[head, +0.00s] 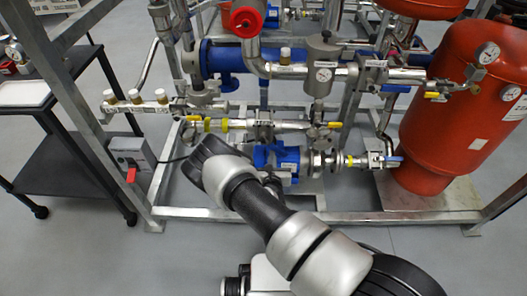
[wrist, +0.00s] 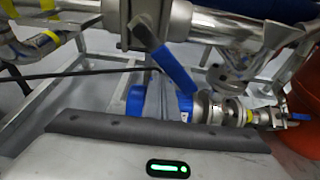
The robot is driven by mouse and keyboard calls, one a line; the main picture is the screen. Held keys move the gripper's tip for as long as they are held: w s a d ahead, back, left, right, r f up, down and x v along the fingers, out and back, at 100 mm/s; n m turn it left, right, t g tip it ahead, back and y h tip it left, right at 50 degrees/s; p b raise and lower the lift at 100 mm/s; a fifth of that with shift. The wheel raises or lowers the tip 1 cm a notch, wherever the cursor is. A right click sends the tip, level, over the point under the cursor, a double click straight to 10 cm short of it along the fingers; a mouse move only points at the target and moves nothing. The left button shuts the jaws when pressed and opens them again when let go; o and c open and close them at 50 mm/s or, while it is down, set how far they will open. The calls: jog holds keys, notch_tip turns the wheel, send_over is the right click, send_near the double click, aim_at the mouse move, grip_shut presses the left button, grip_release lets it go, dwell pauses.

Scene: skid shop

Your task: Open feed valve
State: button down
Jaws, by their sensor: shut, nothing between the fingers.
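No label in view names the feed valve. A valve with a blue lever (wrist: 177,69) sits on the steel pipe at the top middle of the wrist view, its lever slanting down to the right. A second blue-handled valve (head: 391,160) is at the right end of the low pipe in the head view; its handle (wrist: 299,117) also shows at the right of the wrist view. A blue pump (head: 287,160) lies between, and shows below the slanting lever (wrist: 160,104). My arm reaches up and left across the head view. My gripper's fingers show in neither view.
A metal frame (head: 180,180) surrounds the pipework. A red tank (head: 450,130) stands at the right. A black cart (head: 75,165) and a grey box with a red switch (head: 130,155) are at the left. Yellow-handled valves (head: 333,124) are on nearby pipes.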

jog(key=shift+d+r+p, duration=0.4)
jog(key=shift+d+p, duration=0.1)
jog(key=shift+d, duration=0.1)
jog(key=shift+d+r+p, duration=0.35)
jog(key=shift+d+p, duration=0.1)
jog(key=shift+d, duration=0.1)
jog(key=shift+r, duration=0.1)
jog(key=shift+d+r+p, duration=0.75)
jog(key=shift+r+p, duration=0.3)
jog(key=shift+p, duration=0.1)
jog(key=shift+s+f, duration=0.8)
jog(key=shift+s, duration=0.25)
jog(key=p, duration=0.3)
send_near(283, 152)
jog(key=shift+s+a+f, duration=0.1)
jog(key=shift+s+f, duration=0.2)
jog(key=shift+s, duration=0.2)
jog(key=shift+s+f, duration=0.3)
jog(key=shift+s, duration=0.2)
